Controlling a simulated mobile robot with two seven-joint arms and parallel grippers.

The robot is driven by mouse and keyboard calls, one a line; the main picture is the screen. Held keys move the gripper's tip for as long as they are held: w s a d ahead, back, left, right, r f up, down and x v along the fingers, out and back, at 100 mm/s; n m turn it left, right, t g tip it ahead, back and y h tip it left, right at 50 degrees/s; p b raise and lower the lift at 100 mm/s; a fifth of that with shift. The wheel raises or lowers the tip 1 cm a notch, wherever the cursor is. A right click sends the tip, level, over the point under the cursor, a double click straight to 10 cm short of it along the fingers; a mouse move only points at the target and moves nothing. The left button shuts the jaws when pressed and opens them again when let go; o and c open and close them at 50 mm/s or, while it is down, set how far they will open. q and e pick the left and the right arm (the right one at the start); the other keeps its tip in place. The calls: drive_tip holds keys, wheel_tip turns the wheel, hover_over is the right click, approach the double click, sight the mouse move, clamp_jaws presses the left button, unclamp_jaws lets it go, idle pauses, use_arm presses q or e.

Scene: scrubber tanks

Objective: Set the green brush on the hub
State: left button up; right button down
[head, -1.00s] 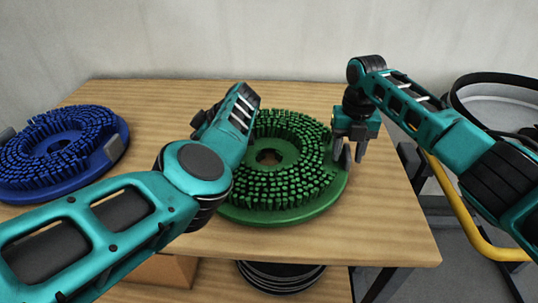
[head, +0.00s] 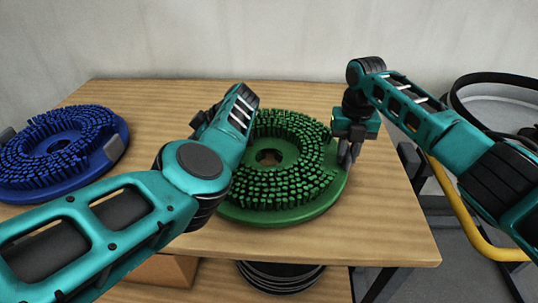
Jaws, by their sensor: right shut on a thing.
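The green brush (head: 300,208) is a round disc with bristles facing up and a hole in its middle. It lies flat on the wooden table. My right gripper (head: 347,158) is at its right edge, fingers pointing down and shut on the rim. My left arm crosses in front of the brush's left side. My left gripper (head: 205,120) is near the brush's far left edge, its fingers mostly hidden behind my own wrist. I cannot make out the hub in this view.
A blue brush (head: 62,155) lies on the table (head: 170,105) at the left. Dark round discs (head: 280,276) lie on a lower shelf. A yellow rail (head: 465,215) and a grey tank (head: 500,105) stand right of the table. The table's back right is clear.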

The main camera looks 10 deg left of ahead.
use_arm(q)
drive_tip(key=c, duration=0.5)
drive_tip(key=shift+w+r, duration=0.1)
drive_tip(key=shift+r, duration=0.1)
use_arm(e)
drive_tip(key=shift+w+r, duration=0.1)
drive_tip(key=shift+r, duration=0.1)
